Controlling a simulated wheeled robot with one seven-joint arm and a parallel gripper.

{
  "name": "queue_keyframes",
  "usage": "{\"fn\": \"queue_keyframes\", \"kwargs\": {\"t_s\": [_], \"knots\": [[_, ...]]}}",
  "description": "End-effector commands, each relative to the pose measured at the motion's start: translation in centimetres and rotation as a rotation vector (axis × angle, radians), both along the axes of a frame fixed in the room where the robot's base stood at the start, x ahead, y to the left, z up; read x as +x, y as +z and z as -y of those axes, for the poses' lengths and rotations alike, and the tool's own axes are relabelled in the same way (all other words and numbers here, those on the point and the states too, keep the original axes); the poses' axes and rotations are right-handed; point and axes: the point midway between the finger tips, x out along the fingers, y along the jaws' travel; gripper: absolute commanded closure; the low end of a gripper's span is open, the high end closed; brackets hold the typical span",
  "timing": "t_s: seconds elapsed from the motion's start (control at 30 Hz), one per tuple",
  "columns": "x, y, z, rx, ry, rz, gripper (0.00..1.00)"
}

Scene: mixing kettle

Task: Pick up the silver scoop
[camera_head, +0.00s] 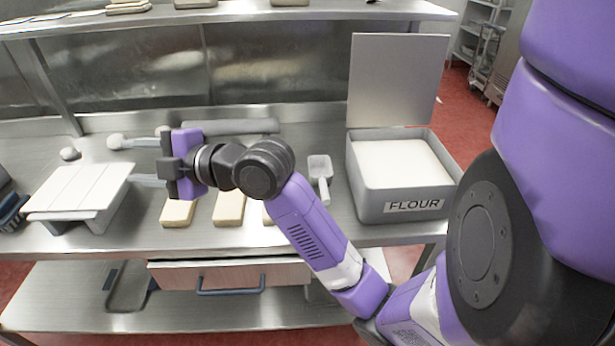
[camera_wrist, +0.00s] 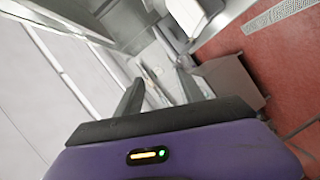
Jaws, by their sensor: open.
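The silver scoop (camera_head: 320,167) lies on the steel counter just left of the flour bin in the head view, its handle toward the counter's front edge. My gripper (camera_head: 133,161) is open, with its fingers pointing left, over the left part of the counter. It is well to the left of the scoop and apart from it. In the wrist view, my spread gripper fingers (camera_wrist: 160,86) show nothing clearly held between them. I cannot make out the scoop in the wrist view.
The grey flour bin (camera_head: 403,204) stands open at right, its lid upright. Several dough-coloured blocks (camera_head: 229,207) lie near the front edge, one partly behind my arm. A white slatted box (camera_head: 79,188) is at left. A shelf (camera_head: 230,12) runs above the counter.

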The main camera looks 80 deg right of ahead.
Motion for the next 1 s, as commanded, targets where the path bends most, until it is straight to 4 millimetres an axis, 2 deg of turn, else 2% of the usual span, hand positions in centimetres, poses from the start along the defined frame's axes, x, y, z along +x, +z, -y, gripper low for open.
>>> {"fn": "queue_keyframes", "kwargs": {"t_s": [0.03, 0.17, 0.27, 0.37, 0.4, 0.5, 0.6, 0.73, 0.83, 1.0], "knots": [[-0.8, -0.6, 2.2, -0.100, -0.002, -0.059, 0.55], [-3.7, -3.4, 6.8, -0.331, 0.023, -0.255, 0.55], [-7.3, -6.3, 10.7, -0.487, 0.050, -0.439, 0.55], [-12.3, -9.4, 14.6, -0.612, 0.083, -0.645, 0.55], [-14.6, -10.5, 16.0, -0.651, 0.102, -0.727, 0.55], [-20.3, -12.9, 19.0, -0.716, 0.147, -0.917, 0.55], [-25.2, -14.5, 20.9, -0.745, 0.193, -1.066, 0.55], [-29.2, -15.6, 22.0, -0.754, 0.234, -1.180, 0.55], [-30.4, -16.2, 22.4, -0.753, 0.249, -1.215, 0.55], [-30.2, -17.7, 22.9, -0.752, 0.252, -1.219, 0.55]]}}
